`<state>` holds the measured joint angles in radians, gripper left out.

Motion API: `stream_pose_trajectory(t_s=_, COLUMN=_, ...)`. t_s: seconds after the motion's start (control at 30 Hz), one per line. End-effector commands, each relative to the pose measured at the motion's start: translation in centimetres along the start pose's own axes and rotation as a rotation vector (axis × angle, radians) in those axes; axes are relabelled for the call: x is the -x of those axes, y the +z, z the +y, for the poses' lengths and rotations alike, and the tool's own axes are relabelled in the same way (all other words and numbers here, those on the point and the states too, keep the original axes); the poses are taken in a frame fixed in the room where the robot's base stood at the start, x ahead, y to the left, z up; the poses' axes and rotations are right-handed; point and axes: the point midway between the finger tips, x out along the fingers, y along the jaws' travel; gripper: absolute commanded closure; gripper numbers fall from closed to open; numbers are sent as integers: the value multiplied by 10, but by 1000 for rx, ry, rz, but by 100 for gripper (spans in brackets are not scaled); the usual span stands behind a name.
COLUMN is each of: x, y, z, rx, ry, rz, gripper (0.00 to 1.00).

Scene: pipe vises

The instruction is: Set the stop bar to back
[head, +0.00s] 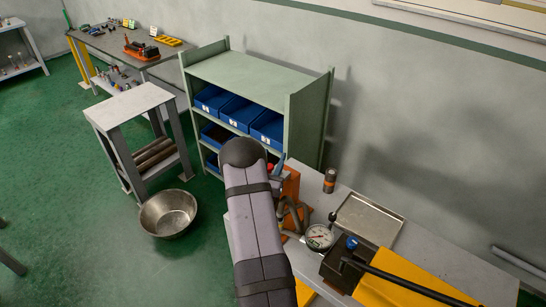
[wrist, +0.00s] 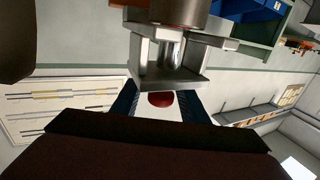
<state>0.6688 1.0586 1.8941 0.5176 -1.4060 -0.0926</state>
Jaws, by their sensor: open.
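In the wrist view, my gripper (wrist: 158,94) is open, with a dark blue finger on each side. A round red knob (wrist: 160,99) shows between the fingers, and I cannot tell whether they touch it. Just beyond is a grey metal bracket (wrist: 165,72) with a short rod in its gap, below a brown cylinder (wrist: 178,12). I cannot tell which part is the stop bar or how it is set. In the head view my arm hides most of this spot; an orange block (head: 291,186) and a small blue piece show beside it.
The bench holds a pressure gauge (head: 319,237), a metal tray (head: 368,219), a dark pump with a long handle (head: 345,262) and a small can (head: 330,180). A green shelf (head: 250,72) with blue bins stands behind. A metal bowl (head: 168,213) is on the floor.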

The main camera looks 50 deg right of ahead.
Motion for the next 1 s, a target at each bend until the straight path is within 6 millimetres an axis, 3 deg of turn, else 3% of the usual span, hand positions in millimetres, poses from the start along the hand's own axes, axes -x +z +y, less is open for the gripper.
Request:
stream_pose_trajectory(t_s=0.27, x=-1, y=0, z=0, rx=1, ry=-1, rz=0, gripper=60)
stream_pose_trajectory(t_s=0.47, x=-1, y=0, z=0, rx=0, ry=0, rz=0, gripper=100)
stream_pose_trajectory(t_s=0.73, x=-11, y=3, z=4, rx=-2, ry=1, rz=3, gripper=100)
stream_pose_trajectory(t_s=1.0, x=-57, y=6, z=24, rx=-4, ry=4, rz=7, gripper=100)
